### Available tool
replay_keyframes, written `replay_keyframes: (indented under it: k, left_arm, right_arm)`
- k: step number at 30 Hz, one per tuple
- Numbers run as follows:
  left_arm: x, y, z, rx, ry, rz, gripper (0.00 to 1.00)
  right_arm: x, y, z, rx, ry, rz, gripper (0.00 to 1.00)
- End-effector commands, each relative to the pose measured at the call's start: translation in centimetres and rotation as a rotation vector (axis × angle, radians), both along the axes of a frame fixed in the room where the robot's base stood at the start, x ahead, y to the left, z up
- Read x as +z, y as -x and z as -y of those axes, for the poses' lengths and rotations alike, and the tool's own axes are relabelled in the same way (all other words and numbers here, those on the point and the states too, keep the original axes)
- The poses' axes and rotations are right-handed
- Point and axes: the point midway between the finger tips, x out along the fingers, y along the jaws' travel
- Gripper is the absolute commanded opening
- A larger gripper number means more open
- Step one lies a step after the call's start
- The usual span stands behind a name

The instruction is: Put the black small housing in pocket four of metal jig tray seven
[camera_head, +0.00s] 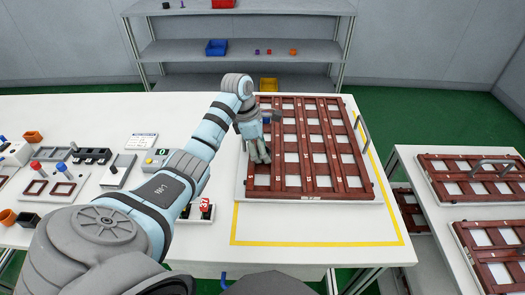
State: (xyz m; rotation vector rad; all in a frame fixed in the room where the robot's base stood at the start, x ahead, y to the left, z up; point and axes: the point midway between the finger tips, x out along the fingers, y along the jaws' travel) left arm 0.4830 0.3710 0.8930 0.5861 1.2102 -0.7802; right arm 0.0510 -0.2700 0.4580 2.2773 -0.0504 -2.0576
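A brown-red grid tray (303,196) with pale pockets lies on the white table, with a metal handle on its right side. I cannot read its number labels, so I cannot tell whether it is jig tray seven or which pocket is four. My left gripper (260,158) points down over the tray's left column of pockets. Its fingers look close together, and I cannot see whether anything is between them. A small black square box (28,219) stands at the table's front left; I cannot tell if it is the black small housing. My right gripper is out of view.
Yellow tape (320,242) borders the tray area. Small fixtures and parts crowd the table's left side, including an orange cup (8,217). Similar trays (470,178) lie on a right-hand table. Shelves with a blue bin (216,47) stand behind.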

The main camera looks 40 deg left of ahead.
Motion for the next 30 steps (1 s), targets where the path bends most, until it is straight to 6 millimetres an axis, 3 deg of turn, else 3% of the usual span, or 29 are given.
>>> replay_keyframes:
  k: [3,7,12,15,18,30]
  left_arm:
    - [0.4,0.0,-0.1,0.001,-0.003,-0.001,0.51]
    - [2.6,0.1,-0.3,0.0,-0.003,0.003,0.51]
    - [7.6,0.8,-1.4,0.0,-0.004,0.006,0.51]
    - [10.9,1.3,-1.9,0.0,-0.001,0.002,0.51]
    - [12.5,1.6,-2.3,0.0,-0.001,0.003,0.51]
    - [12.9,1.8,-2.5,-0.001,0.0,0.003,0.51]
  right_arm:
    - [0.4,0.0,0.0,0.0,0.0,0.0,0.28]
    - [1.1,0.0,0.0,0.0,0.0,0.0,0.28]
    - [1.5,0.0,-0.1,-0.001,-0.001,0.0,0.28]
    - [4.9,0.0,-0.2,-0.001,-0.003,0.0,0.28]
    - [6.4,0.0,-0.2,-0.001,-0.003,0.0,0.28]
    - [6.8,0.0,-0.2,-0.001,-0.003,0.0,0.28]
